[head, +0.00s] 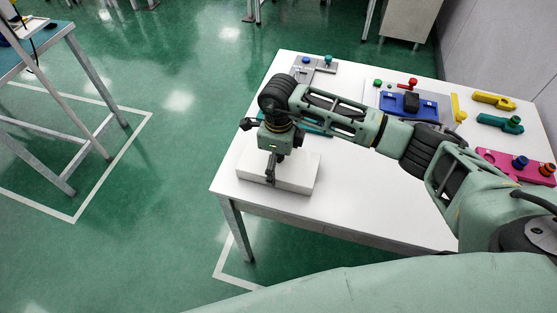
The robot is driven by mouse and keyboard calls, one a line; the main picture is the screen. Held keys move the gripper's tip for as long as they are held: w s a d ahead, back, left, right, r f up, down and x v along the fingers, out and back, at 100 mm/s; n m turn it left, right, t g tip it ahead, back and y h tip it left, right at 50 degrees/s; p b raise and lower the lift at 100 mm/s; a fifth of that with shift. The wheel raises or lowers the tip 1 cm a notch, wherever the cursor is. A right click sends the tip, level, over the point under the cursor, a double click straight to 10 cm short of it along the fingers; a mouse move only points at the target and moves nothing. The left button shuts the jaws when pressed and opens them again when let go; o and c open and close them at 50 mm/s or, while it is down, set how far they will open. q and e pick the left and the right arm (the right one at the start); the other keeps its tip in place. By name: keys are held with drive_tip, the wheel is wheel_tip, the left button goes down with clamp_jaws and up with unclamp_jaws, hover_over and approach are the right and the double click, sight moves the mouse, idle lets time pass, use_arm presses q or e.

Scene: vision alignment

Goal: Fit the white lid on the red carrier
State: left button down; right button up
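A white block-like piece (299,178), which looks like the white lid, lies flat near the left front corner of the white table (352,222). My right arm reaches in from the right, and my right gripper (271,176) points down at this white piece. Its fingertips overlap the piece in the picture. They look close together, but whether they grip it is too small to tell. No red carrier can be made out for sure; the space under and behind the gripper is partly hidden. My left gripper is not in view.
A blue fixture (431,107) with a black block, a pink plate (499,158) with knobs, a yellow part (494,101) and a green part (499,123) stand right and back. A grey piece (321,66) is at the far edge. The front table strip is clear.

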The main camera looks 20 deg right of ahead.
idle(0.3)
wheel_tip(320, 180, up, 12)
drive_tip(key=shift+r, duration=0.1)
idle(0.4)
idle(0.5)
